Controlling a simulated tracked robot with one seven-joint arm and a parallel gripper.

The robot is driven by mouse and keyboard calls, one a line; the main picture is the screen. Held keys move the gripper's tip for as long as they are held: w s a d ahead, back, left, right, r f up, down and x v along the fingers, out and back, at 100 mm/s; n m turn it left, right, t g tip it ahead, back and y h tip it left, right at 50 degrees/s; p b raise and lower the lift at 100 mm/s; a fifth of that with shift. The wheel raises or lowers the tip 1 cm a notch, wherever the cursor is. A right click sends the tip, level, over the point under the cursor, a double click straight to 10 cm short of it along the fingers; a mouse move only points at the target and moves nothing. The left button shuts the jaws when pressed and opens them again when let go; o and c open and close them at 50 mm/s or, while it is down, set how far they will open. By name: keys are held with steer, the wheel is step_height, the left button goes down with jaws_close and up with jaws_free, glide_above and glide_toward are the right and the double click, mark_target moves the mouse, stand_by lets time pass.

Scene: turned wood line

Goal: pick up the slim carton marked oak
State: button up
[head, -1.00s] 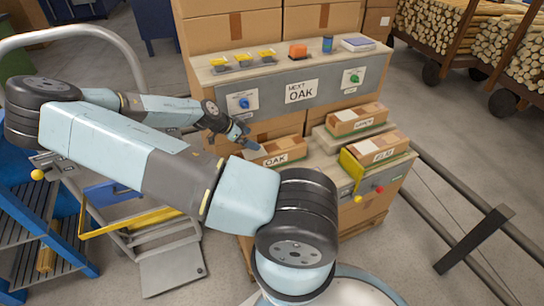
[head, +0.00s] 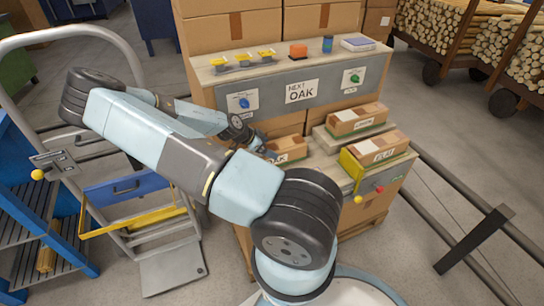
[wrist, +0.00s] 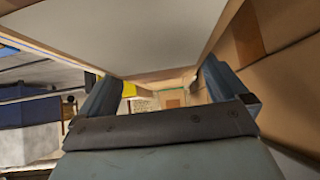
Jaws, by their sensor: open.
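The slim carton marked oak (head: 292,150) lies at the left of the low worktop in the head view. It is brown, with a white label partly covered by my arm, so only its last letters show. My gripper (head: 258,142) is at the carton's left end, below the grey panel. I cannot tell whether it touches the carton. In the wrist view my gripper (wrist: 166,88) has its two dark fingers spread apart with nothing held between them. A small brown face with a greenish edge shows beyond the fingers; I cannot tell which thing it is.
Two similar labelled cartons, one behind (head: 356,119) and one at the right (head: 382,149), lie on the worktop. The yellow bracket (head: 350,166) is beside the right one. The panel's sign (head: 301,91) reads NEXT OAK. Large boxes (head: 235,30) stand behind.

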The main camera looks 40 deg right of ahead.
steer(key=shift+d, duration=0.1)
steer(key=c, duration=1.3)
steer(key=shift+c, duration=0.5)
steer(key=shift+r, duration=0.1)
